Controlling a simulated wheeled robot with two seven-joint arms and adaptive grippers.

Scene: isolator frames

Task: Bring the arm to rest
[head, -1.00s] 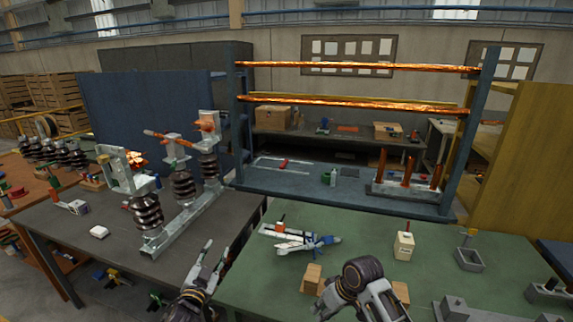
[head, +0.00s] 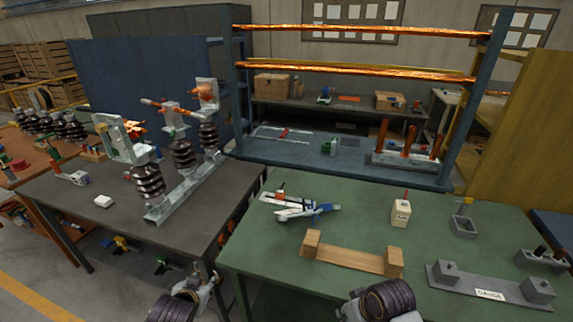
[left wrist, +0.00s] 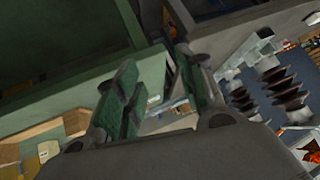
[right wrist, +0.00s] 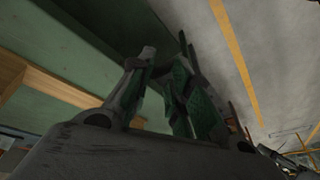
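My left gripper (head: 208,276) is low at the bottom of the head view, in front of the gap between the dark table and the green table. In the left wrist view its two green-padded fingers (left wrist: 160,92) stand apart with nothing between them. My right arm (head: 385,300) is at the bottom edge of the head view, by the green table's near edge; its fingers are hidden there. In the right wrist view the right gripper's fingers (right wrist: 165,85) stand apart and empty, close to the green table's edge.
The green table (head: 375,225) carries a wooden cradle (head: 350,258), a grey gauge (head: 490,287), a small white bottle (head: 401,213) and a clamp-like tool (head: 300,211). The dark table (head: 75,210) holds ribbed insulators (head: 148,181). Floor shows at lower left.

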